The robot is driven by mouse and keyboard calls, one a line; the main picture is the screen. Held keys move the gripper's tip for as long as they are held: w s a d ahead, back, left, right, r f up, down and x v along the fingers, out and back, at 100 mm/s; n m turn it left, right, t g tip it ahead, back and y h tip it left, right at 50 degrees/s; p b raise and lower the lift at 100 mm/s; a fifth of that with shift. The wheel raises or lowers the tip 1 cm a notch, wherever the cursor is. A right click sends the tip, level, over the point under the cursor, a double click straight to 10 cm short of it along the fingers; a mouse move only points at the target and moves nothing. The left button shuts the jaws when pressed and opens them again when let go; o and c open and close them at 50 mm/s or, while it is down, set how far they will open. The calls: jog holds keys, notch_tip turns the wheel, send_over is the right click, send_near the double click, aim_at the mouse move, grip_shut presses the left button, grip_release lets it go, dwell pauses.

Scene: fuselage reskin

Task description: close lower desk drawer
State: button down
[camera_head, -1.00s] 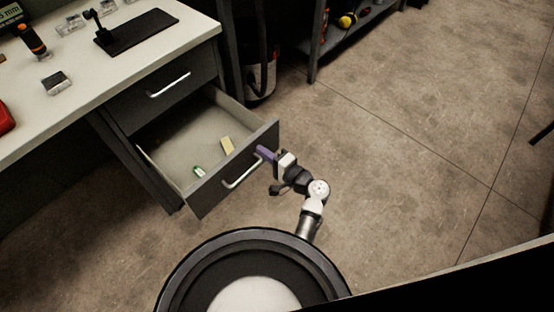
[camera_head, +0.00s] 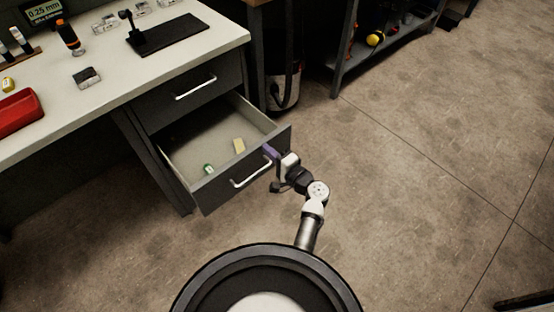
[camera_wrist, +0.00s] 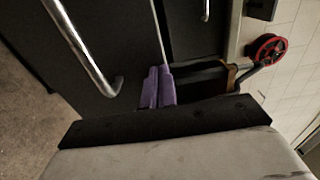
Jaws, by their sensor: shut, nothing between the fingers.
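The lower desk drawer (camera_head: 222,184) is pulled partly out below the closed upper drawer (camera_head: 208,92). It has a dark front with a pale bar handle (camera_head: 251,169), and it holds a green-and-white item (camera_head: 208,169) and a pale yellow block (camera_head: 239,146). My gripper (camera_head: 269,152) is at the right end of the drawer front, beside the handle. In the wrist view its purple fingers (camera_wrist: 158,88) are shut together with nothing between them, near the front's edge. The handle also shows there (camera_wrist: 82,45). Whether the fingertips touch the front, I cannot tell.
The white desk top (camera_head: 130,85) carries a red tray (camera_head: 20,112), a grey block (camera_head: 87,77) and a black stand (camera_head: 165,38). A vacuum-like canister (camera_head: 283,88) stands right of the desk. A shelf (camera_head: 385,40) is behind.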

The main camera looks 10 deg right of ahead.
jog(key=b+x, duration=1.2)
jog(key=x, duration=1.5)
jog(key=shift+r, duration=0.25)
